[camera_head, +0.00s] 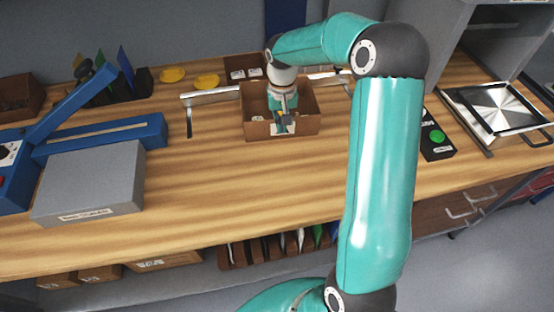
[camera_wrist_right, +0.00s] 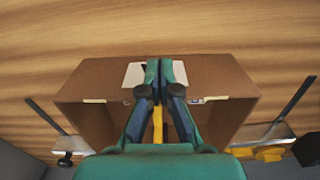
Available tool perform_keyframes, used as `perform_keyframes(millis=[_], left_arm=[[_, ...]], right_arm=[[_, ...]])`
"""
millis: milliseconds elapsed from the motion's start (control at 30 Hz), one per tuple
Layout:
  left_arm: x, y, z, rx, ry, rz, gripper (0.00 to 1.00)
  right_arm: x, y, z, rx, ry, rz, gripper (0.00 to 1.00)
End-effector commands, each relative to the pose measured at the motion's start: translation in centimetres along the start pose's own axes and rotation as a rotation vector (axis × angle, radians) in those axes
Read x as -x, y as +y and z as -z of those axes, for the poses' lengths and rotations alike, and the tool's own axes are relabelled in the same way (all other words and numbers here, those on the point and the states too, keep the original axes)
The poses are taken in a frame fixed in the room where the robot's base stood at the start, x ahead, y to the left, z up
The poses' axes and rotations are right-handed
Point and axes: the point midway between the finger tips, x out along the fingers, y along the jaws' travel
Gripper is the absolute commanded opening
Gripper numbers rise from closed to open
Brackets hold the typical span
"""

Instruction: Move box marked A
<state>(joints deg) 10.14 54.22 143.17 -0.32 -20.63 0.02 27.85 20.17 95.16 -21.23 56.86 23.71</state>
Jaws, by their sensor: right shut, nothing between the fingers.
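An open brown box (camera_head: 258,131) stands on the wooden bench near the back, with a pale label on its front wall; I cannot read the label's mark. My right gripper (camera_head: 284,121) reaches down at this box from above, and its fingers overlap the label in the head view. In the right wrist view the box (camera_wrist_right: 218,75) lies beneath the gripper. The two fingertips of the right gripper (camera_wrist_right: 159,70) are together in front of the white label, with nothing between them. Whether they touch the wall I cannot tell. My left gripper is not in view.
A smaller dark brown box (camera_head: 235,70) stands behind. Yellow discs (camera_head: 207,81) and a metal bracket (camera_head: 210,96) lie to the left. A grey box (camera_head: 90,185) is at the front left. A black panel with a green button (camera_head: 437,136) is at right. The front middle bench is clear.

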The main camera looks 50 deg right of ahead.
Motion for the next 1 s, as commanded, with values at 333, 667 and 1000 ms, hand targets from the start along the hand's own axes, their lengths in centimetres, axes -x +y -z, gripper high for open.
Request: perform_keyframes(millis=[333,667,1000], left_arm=[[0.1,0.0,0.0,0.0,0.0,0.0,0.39],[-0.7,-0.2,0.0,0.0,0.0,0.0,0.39],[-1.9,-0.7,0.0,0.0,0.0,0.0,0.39]], right_arm=[[0.0,1.1,0.3,-0.019,0.0,0.0,0.0],[-0.2,0.8,-0.7,-0.018,0.001,0.0,0.0],[3.6,0.0,-2.9,-0.014,0.006,0.002,0.0]])
